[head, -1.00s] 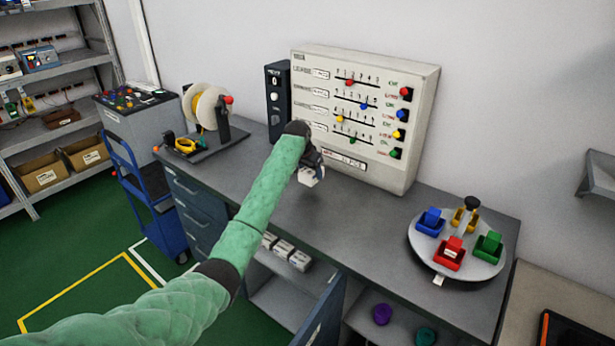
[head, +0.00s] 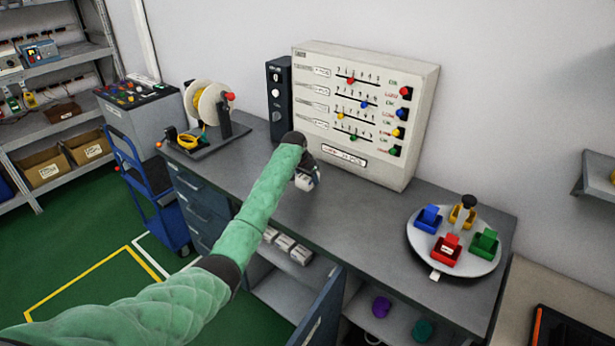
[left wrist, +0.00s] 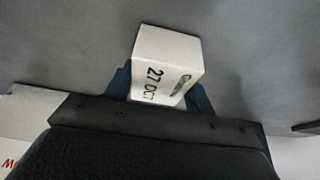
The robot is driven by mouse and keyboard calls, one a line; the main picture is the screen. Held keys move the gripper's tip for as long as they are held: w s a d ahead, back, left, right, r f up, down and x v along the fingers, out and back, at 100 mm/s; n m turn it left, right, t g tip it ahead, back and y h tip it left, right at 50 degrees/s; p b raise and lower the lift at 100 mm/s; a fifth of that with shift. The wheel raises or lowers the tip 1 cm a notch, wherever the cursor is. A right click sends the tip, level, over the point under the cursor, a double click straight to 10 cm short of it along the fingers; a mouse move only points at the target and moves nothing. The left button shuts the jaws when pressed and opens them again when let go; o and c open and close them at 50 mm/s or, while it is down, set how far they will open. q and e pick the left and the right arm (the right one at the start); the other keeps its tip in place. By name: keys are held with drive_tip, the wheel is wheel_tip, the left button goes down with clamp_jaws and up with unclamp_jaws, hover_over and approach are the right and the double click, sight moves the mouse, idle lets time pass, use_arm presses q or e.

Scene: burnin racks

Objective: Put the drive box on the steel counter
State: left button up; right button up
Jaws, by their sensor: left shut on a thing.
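My left gripper (head: 306,178) is shut on a small white box, the drive box (head: 304,186), over the grey steel counter (head: 365,212). In the left wrist view the box (left wrist: 162,62) shows black print reading "27 OCT" and sits between the dark blue fingers (left wrist: 198,100). Grey surface lies behind it. I cannot tell whether the box touches the counter or hangs just above it. My right gripper is not in view.
A white slider panel (head: 365,110) stands at the counter's back, with a black unit (head: 279,98) beside it. A round tray (head: 455,262) with coloured bins stands right, a spool stand (head: 205,135) left. Several white boxes (head: 285,245) lie below. The counter's middle is clear.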

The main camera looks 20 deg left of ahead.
sight(303, 178)
use_arm(q)
drive_tip(key=o, duration=1.1)
drive_tip(key=shift+c, duration=0.2)
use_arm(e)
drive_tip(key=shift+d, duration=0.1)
use_arm(q)
drive_tip(key=shift+r, duration=0.1)
drive_tip(key=shift+s+r, duration=0.1)
drive_tip(key=shift+r, duration=0.15)
drive_tip(key=b+v, duration=0.2)
drive_tip(key=v, duration=0.3)
drive_tip(key=shift+s+a+r, duration=0.1)
drive_tip(key=shift+s+r, duration=0.1)
drive_tip(key=shift+r, duration=0.1)
drive_tip(key=b+v, duration=0.2)
drive_tip(key=v, duration=0.3)
drive_tip(key=shift+r, duration=0.35)
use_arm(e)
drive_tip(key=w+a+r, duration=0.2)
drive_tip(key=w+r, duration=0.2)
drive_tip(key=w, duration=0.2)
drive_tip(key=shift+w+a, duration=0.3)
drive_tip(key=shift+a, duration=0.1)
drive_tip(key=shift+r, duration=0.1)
use_arm(q)
drive_tip(key=shift+s, duration=0.1)
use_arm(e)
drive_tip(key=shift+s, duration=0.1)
